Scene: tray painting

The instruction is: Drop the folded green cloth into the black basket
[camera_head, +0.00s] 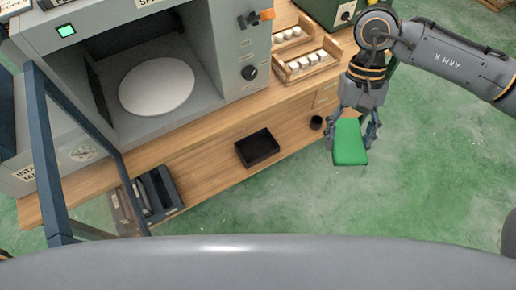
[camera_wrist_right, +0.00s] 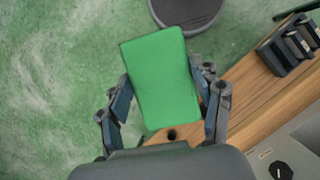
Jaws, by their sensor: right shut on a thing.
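The folded green cloth (camera_head: 350,143) is a flat, bright green rectangle, and it fills the middle of the right wrist view (camera_wrist_right: 163,78). My right gripper (camera_head: 350,140) is shut on it, with a finger at each side. It holds the cloth over the green floor, just off the bench's front edge. A shallow black open-topped box (camera_head: 263,159), the likeliest black basket, sits on the bench to the left of the cloth and looks empty. My left gripper is out of view.
A small black cup (camera_head: 316,122) stands on the wooden bench (camera_head: 215,155) between box and gripper. Behind are wooden racks of white pieces (camera_head: 306,65) and a grey booth (camera_head: 240,45) with a white disc. An open glazed door (camera_head: 50,150) and dark holder (camera_head: 160,190) are at left.

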